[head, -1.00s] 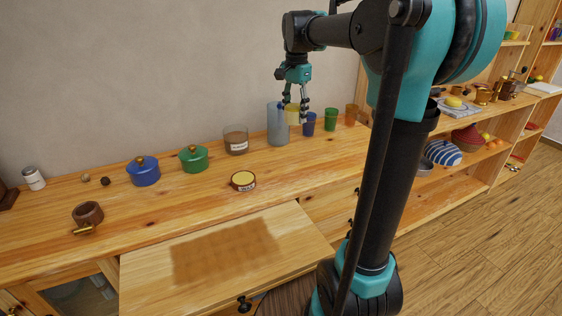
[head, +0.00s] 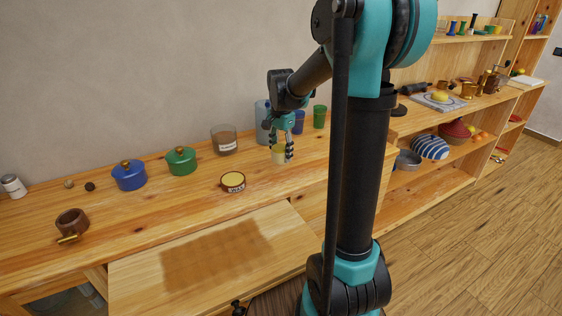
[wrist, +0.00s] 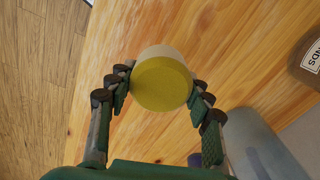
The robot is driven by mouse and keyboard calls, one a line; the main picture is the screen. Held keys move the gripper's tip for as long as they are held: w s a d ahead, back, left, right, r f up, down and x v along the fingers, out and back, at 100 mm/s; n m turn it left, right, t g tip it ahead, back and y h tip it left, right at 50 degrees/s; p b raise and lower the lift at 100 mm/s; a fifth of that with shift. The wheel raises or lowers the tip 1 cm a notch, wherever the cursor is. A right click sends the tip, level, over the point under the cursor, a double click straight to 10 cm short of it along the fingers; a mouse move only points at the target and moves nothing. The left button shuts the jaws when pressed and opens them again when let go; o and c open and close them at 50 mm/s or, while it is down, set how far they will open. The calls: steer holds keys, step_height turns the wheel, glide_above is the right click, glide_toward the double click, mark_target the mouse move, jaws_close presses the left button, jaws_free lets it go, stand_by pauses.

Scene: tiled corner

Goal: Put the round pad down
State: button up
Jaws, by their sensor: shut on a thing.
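My gripper (head: 281,148) points down over the wooden counter (head: 190,211), its fingers shut on the round pad (head: 278,156). In the wrist view the pad (wrist: 162,84) is a thick disc with a yellow face and a paler side, held between the fingertips (wrist: 161,88). The pad is low over the counter, right of a small round tin (head: 233,182) with a yellow top. I cannot tell whether its underside touches the wood.
A tall blue-grey vessel (head: 262,121), a blue cup (head: 298,122) and a green cup (head: 319,117) stand behind my gripper. A labelled jar (head: 224,140) and green (head: 181,161) and blue (head: 129,176) pots stand left. A board with a dark patch (head: 218,256) lies in front.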

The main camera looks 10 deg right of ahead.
mark_target(281, 161)
steer(key=shift+f, duration=1.95)
steer(key=o, duration=1.2)
steer(key=shift+f, duration=0.1)
step_height(281, 161, up, 12)
steer(key=shift+r, duration=0.15)
